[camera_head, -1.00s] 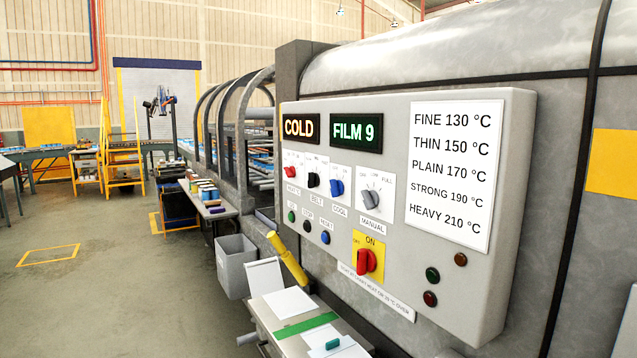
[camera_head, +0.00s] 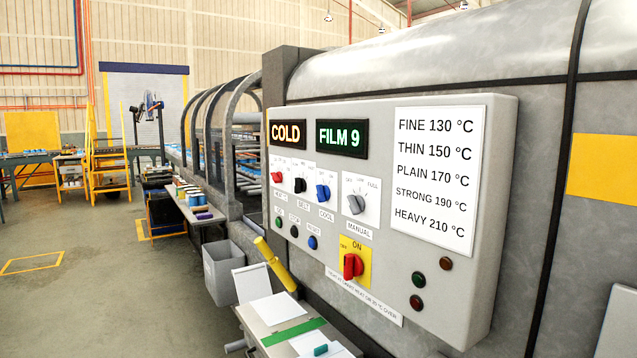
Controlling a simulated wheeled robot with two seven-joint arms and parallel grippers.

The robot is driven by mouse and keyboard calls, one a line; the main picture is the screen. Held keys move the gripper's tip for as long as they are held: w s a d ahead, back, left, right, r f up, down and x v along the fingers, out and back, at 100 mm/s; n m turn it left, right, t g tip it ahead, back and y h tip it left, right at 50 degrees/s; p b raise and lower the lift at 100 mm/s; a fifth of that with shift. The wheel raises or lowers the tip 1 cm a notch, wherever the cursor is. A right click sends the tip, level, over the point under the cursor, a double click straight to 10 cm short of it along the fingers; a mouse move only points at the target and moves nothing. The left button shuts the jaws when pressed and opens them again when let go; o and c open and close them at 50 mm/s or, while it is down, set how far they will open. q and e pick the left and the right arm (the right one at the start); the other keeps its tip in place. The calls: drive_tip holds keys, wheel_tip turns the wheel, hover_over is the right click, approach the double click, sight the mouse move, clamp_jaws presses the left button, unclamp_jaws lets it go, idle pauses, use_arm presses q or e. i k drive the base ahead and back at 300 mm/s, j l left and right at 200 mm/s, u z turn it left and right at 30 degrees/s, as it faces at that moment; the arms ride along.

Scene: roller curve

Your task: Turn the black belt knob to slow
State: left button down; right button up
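The black belt knob (camera_head: 299,185) sits on a small white plate above the BELT label on the grey control panel (camera_head: 440,290). The small scale print around it is too fine to read, so its setting cannot be told. A red knob (camera_head: 277,177) is to its left. A blue knob (camera_head: 322,192) above COOL and a grey knob (camera_head: 356,204) above MANUAL are to its right. The displays read COLD (camera_head: 288,134) and FILM 9 (camera_head: 341,138). Neither of my grippers is in view.
Below the panel is a work table with a green strip (camera_head: 293,332) and white sheets. A yellow cylinder (camera_head: 275,264) sticks up beside a grey bin (camera_head: 232,270). A red main switch (camera_head: 352,266) and several buttons are on the panel. Open floor (camera_head: 90,290) lies at left.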

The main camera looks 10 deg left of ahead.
sight(300, 185)
drive_tip(key=i+j+z, duration=0.15)
drive_tip(key=j+z, duration=0.15)
drive_tip(key=z, duration=0.2)
drive_tip(key=i+j+z, duration=0.1)
drive_tip(key=j+z, duration=0.35)
drive_tip(key=i+j+z, duration=0.1)
drive_tip(key=j+z, duration=0.25)
drive_tip(key=j, duration=1)
drive_tip(key=j+z, duration=0.3)
drive_tip(key=j, duration=1.05)
